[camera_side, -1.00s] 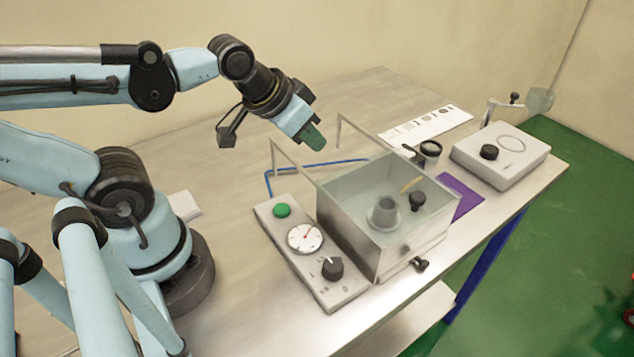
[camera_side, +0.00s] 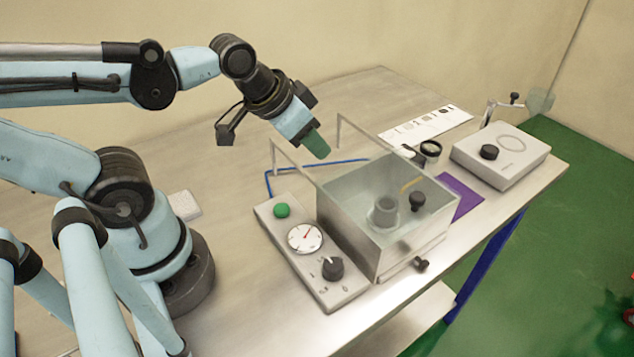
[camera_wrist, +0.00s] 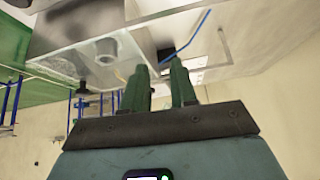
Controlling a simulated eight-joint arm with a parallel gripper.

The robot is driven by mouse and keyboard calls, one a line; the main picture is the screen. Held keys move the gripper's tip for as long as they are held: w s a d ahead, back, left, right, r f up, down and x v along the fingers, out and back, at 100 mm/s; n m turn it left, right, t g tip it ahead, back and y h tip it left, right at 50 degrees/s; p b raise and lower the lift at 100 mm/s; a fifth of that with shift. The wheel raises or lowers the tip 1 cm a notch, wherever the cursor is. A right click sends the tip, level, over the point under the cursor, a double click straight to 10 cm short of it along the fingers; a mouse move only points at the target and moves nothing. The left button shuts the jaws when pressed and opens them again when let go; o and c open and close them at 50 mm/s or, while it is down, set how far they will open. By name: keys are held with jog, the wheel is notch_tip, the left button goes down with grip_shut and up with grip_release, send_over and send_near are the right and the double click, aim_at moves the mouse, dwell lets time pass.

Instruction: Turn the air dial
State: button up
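The air dial is a black knob (camera_side: 332,268) with a white pointer line, at the front end of a grey control panel (camera_side: 341,292). The panel also carries a round white gauge (camera_side: 305,238) with a red needle and a green button (camera_side: 282,210). My gripper (camera_side: 320,150) with green fingers is in the air above and behind the panel, well apart from the dial. In the wrist view the fingers of my gripper (camera_wrist: 160,76) stand apart with nothing between them. I cannot make out the dial in the wrist view.
A clear-walled box (camera_side: 348,235) with a grey cup (camera_side: 384,214) inside stands right beside the panel. Two thin bent rods and a blue tube (camera_side: 325,165) are behind it. A grey device with a black knob (camera_side: 489,152) and a purple mat (camera_side: 462,194) lie farther right.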

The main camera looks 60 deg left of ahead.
jog(key=o, duration=0.5)
jog(key=s+d+m+g, duration=0.1)
jog(key=m, duration=0.1)
jog(key=d+m+g+h, duration=0.1)
jog(key=d+m, duration=0.1)
jog(key=s+d+m+h, duration=0.1)
jog(key=m, duration=0.1)
jog(key=shift+s+d+f+m+g, duration=0.3)
jog(key=shift+s+d+g, duration=0.05)
jog(key=shift+d+g, duration=0.05)
jog(key=shift+o, duration=0.2)
jog(key=m+g+h, duration=0.2)
jog(key=m+g, duration=0.1)
jog(key=m, duration=0.5)
send_near(333, 263)
jog(key=shift+x, duration=4.5)
jog(key=c, duration=1)
